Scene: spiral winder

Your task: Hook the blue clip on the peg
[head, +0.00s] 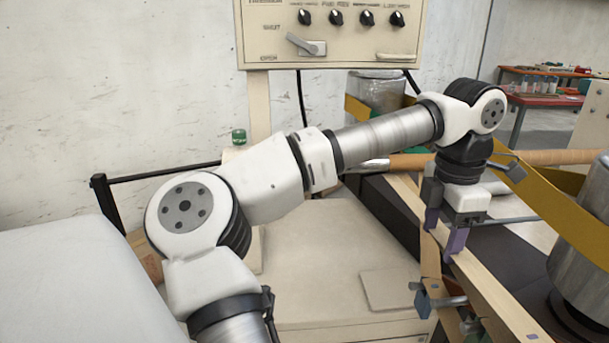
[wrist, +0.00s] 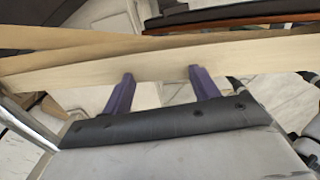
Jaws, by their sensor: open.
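My gripper (head: 442,236) is open over the pale wooden rail at the right of the head view. Its two purple fingers stand apart, and nothing shows held between them. In the wrist view my gripper (wrist: 161,73) also shows open, with the fingertips reaching to the edge of the wooden rail (wrist: 230,57). A blue clip-like piece (head: 423,303) is low on the rail's near side, below my gripper, beside a short metal rod. I cannot tell whether that rod is the peg. No blue clip shows in the wrist view.
A tan strip (head: 430,257) hangs by the rail under my gripper. A large metal cylinder (head: 588,262) with a yellow band is at the right. A control panel (head: 333,32) with black knobs stands behind my arm. A pale cabinet top (head: 330,275) lies below my arm.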

